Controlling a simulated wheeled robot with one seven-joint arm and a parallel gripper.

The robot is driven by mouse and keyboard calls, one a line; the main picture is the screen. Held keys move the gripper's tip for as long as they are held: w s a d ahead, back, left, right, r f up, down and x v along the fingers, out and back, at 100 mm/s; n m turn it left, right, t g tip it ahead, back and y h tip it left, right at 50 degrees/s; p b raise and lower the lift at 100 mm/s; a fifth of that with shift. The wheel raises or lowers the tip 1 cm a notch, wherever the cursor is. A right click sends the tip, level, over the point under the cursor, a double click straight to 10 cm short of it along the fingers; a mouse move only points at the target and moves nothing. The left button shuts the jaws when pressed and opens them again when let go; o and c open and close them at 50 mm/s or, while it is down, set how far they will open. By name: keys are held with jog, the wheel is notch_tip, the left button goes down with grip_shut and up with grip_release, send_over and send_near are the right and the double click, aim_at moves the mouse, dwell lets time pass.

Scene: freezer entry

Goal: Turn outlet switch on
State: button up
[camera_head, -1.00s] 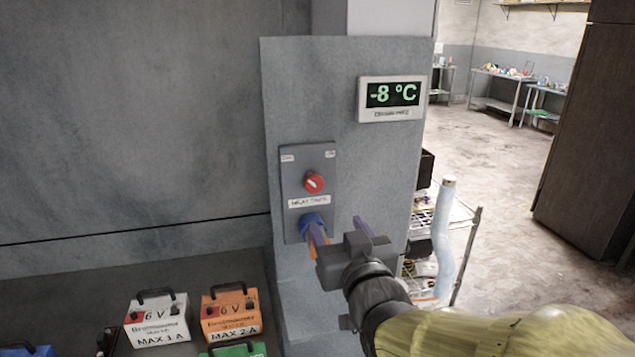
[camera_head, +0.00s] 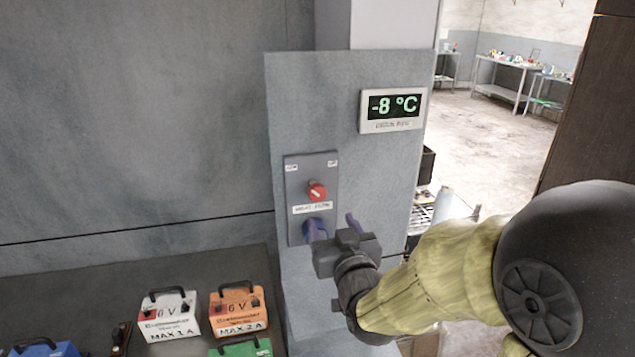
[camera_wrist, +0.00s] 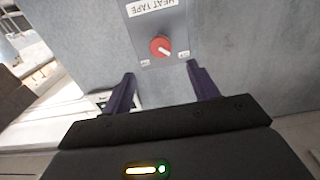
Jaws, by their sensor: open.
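A grey switch panel (camera_head: 294,210) is fixed on the grey post. In the wrist view the panel appears upside down. The knob (camera_wrist: 160,46) lies beyond and between the open fingers (camera_wrist: 163,87), not touched. Its mark points toward the lower-right corner label, the panel's upper-left one. The corner labels are too small to read.
A display (camera_head: 393,110) reading -8 °C is on the post, up and right of the panel. White (camera_head: 168,314) and orange (camera_head: 238,310) battery boxes stand on the dark surface at lower left.

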aim_at(318, 195)
jog(key=p+x, duration=0.8)
jog(key=x, duration=0.3)
jog(key=shift+w+a, duration=0.1)
jog(key=shift+w, duration=0.1)
jog(key=shift+w+a+f+p, duration=0.15)
jog(key=shift+w+p, duration=0.2)
jog(key=shift+w, duration=0.2)
jog(key=c, duration=1)
